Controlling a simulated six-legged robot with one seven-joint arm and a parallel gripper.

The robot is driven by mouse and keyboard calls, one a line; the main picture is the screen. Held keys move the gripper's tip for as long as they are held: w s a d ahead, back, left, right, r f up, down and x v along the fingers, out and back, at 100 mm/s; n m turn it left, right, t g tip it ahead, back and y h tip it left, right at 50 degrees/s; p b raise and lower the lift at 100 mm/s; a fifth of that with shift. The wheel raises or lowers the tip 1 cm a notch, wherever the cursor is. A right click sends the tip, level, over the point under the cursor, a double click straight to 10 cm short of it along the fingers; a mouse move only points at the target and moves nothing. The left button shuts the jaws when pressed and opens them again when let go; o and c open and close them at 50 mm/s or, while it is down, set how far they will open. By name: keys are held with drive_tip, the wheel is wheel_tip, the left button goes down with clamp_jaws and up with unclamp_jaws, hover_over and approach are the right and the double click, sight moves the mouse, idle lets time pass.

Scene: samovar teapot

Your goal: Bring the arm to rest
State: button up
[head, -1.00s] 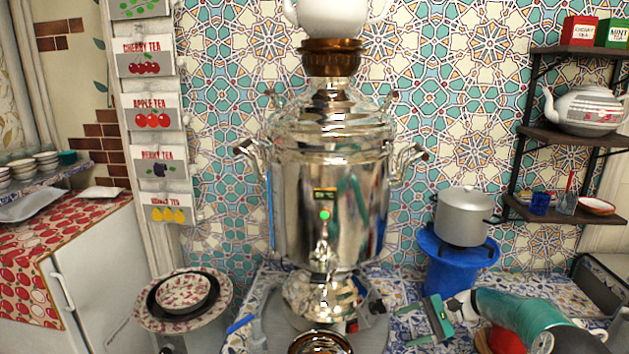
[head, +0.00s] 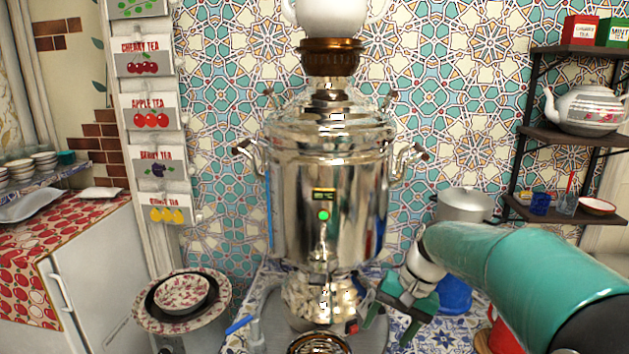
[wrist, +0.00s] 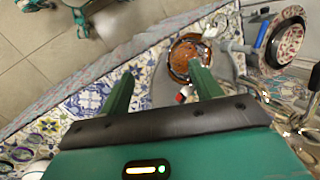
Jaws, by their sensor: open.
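My gripper (head: 397,318) is green, at the end of my teal arm, low and just right of the samovar (head: 328,200). It is tilted downward and nothing shows in it. In the wrist view its two green fingers (wrist: 161,88) stand well apart with a clear gap. The samovar is shiny metal with a green light and carries a white teapot (head: 332,17) on a brown holder. My arm reaches in from the lower right and partly hides the pot and the blue stand.
A copper-coloured bowl (wrist: 187,60) sits below the samovar, beyond the fingers. A red object (head: 504,335) is beside my arm. Plates (head: 183,297) are stacked at left. Shelves (head: 578,137) stand at right.

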drive_tip(key=s+r+n+t+h, duration=0.1)
drive_tip(key=s+r+t+h, duration=0.1)
drive_tip(key=s, duration=0.8)
drive_tip(key=s+r+n+t+h, duration=0.2)
drive_tip(key=s+r+t, duration=0.1)
drive_tip(key=s, duration=0.7)
drive_tip(key=shift+s+d+n+t, duration=0.2)
drive_tip(key=shift+d+n+t, duration=0.1)
drive_tip(key=shift+d+t, duration=0.15)
